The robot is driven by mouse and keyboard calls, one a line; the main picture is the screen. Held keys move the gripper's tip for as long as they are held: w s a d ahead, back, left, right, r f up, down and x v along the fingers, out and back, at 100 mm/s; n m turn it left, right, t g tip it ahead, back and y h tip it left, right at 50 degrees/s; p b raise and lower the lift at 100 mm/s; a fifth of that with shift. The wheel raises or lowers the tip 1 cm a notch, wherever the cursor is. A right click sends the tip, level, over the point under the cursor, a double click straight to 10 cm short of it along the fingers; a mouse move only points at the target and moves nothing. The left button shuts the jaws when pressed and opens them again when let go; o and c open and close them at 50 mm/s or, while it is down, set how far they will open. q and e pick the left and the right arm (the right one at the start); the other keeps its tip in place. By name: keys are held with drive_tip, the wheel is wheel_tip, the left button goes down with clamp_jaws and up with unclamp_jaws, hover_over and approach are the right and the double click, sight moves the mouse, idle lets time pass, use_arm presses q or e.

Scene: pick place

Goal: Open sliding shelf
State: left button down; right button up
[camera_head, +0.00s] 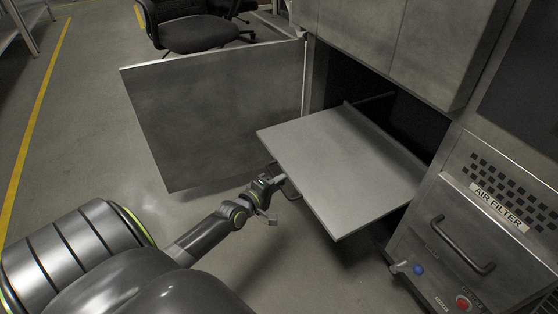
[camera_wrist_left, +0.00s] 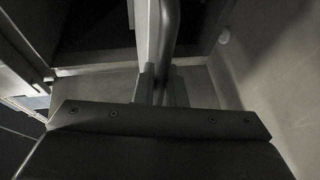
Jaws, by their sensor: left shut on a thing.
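The sliding shelf (camera_head: 345,165) is a flat grey metal panel that sticks well out of an open cabinet compartment. Its dark handle (camera_head: 290,188) is on the front edge, low and facing my left arm. My left gripper (camera_head: 277,181) is at that handle and shut on it. In the left wrist view the handle (camera_wrist_left: 170,40) runs down as a dark bar between the two fingers (camera_wrist_left: 158,90), beside the pale shelf edge (camera_wrist_left: 145,40). My right gripper is not in view.
An open cabinet door (camera_head: 225,110) stands to the left of the shelf. The air filter unit (camera_head: 470,250), with a handle and buttons, is at the right. A black office chair (camera_head: 195,30) stands behind the door. The floor at left is clear.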

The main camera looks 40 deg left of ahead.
use_arm(q)
drive_tip(key=c, duration=1.5)
unclamp_jaws()
drive_tip(key=shift+s, duration=0.1)
drive_tip(key=s+r+p, duration=0.2)
drive_tip(key=s+r, duration=0.1)
drive_tip(key=s, duration=1.4)
drive_tip(key=shift+r, duration=0.15)
drive_tip(key=shift+d, duration=0.15)
